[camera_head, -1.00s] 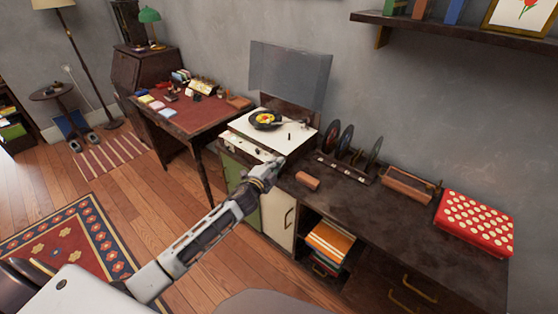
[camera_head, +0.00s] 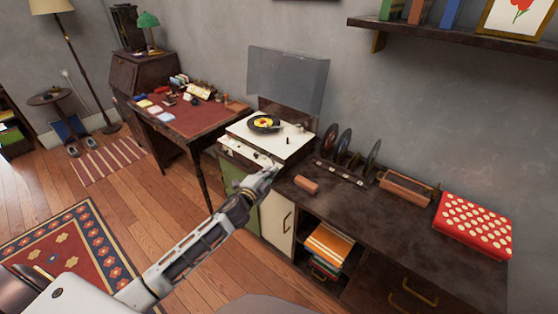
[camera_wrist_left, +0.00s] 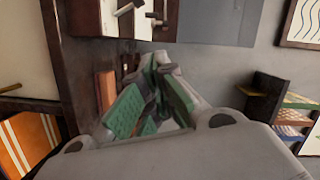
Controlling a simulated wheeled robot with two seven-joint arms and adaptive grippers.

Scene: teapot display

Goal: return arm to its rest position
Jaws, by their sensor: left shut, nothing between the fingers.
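My left arm comes in from the lower left in the head view. Its gripper (camera_head: 272,170) is in front of the record player (camera_head: 240,131), near the front edge of the dark cabinet (camera_head: 400,215). In the wrist view the left gripper (camera_wrist_left: 155,95) shows green pads close together, with nothing held. A black record with a yellow and red label (camera_head: 264,123) lies on the record player, whose clear lid (camera_head: 288,80) stands open. My right gripper does not show.
A brown block (camera_head: 306,185) lies on the cabinet near the gripper. Several records stand in a rack (camera_head: 345,172). A red dotted box (camera_head: 472,225) is at the right. A desk (camera_head: 195,118) stands to the left. A patterned rug (camera_head: 75,240) lies on the open floor.

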